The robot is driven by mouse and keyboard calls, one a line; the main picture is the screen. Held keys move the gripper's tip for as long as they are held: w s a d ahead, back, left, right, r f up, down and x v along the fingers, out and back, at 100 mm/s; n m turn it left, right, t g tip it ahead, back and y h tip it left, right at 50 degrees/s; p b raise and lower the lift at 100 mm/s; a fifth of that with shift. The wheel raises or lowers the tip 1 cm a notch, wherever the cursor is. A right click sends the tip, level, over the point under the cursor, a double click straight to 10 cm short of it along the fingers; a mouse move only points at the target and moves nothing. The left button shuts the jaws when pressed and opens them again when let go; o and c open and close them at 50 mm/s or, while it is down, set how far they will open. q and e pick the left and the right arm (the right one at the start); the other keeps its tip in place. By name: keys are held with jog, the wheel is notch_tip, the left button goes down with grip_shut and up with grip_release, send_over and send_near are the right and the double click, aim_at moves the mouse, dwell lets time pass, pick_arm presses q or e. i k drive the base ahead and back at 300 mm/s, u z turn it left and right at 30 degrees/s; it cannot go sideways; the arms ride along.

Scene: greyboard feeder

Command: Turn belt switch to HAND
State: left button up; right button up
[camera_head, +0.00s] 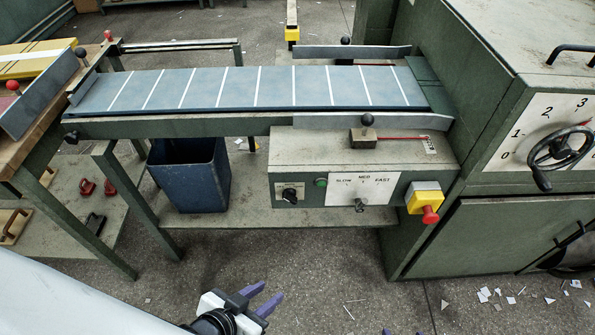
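The belt switch (289,195) is a black knob on a small white plate at the left end of the control panel's front, under the belt. Its lettering is too small to read. My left gripper (272,290) is at the bottom of the view, below and in front of the panel, with its purple fingers apart and nothing between them. It is well clear of the switch. Of my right gripper (403,332) only two purple fingertips show at the bottom edge, apart from each other; the rest is out of view.
Right of the switch are a green button (320,183), a SLOW/MED/FAST speed dial (361,203) and a red stop button on a yellow box (425,200). A blue bin (190,175) stands under the belt (240,88). A handwheel (560,150) is at the right. The floor before the panel is open.

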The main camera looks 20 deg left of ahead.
aim_at(289, 195)
jog(key=z, duration=1.9)
jog(key=k, duration=1.3)
jog(key=u, duration=1.95)
jog(key=i, duration=0.5)
jog(key=z, duration=0.05)
